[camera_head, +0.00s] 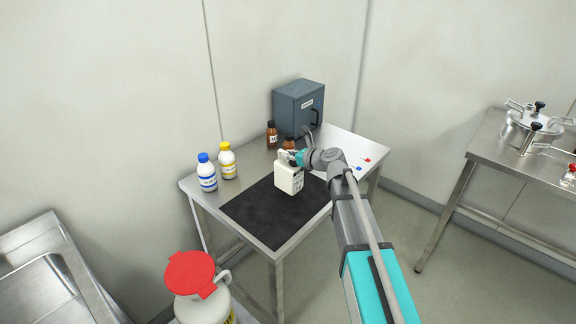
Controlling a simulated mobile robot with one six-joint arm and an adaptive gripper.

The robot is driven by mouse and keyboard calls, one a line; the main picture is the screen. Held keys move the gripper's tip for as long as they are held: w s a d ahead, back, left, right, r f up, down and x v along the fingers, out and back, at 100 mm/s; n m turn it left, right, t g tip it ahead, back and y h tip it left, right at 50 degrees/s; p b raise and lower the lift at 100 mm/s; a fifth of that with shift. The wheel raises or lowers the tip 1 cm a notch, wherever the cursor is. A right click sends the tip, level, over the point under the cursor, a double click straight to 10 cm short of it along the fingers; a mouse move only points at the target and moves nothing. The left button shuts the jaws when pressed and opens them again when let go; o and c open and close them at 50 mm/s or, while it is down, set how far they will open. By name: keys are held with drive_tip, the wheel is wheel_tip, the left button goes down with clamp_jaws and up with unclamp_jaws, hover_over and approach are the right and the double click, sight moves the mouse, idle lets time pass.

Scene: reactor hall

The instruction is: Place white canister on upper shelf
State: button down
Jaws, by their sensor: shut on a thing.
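The white canister (288,178) is a small, boxy can with dark print on one side. It is at the black mat (250,218) on the metal table in the middle; I cannot tell whether it rests on the mat or hangs just above it. My gripper (291,157) is shut on the top of the canister, coming from the right. The fingertips are small and partly hidden by the wrist and the canister top. No upper shelf shows in this view.
Bottles with a blue cap (207,176) and a yellow cap (227,162) stand left on the table. A brown bottle (272,136) and a grey-blue cabinet (298,106) stand at the back. A red-lidded bin (190,275) is front left. A steel table (485,150) bears a pressure vessel.

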sight(288, 162)
drive_tip(key=shift+w+a+f+b, duration=0.15)
drive_tip(key=shift+w+f+b, duration=0.3)
drive_tip(key=shift+f+b, duration=1.55)
drive_tip(key=shift+b, duration=0.05)
drive_tip(key=shift+f, duration=0.2)
drive_tip(key=c, duration=0.6)
unclamp_jaws()
drive_tip(key=shift+r, duration=0.1)
drive_tip(key=shift+c, duration=0.2)
drive_tip(key=shift+s+r, duration=0.1)
drive_tip(key=shift+r, duration=0.1)
drive_tip(key=p+v, duration=0.3)
drive_tip(key=v, duration=0.9)
drive_tip(key=shift+p, duration=0.3)
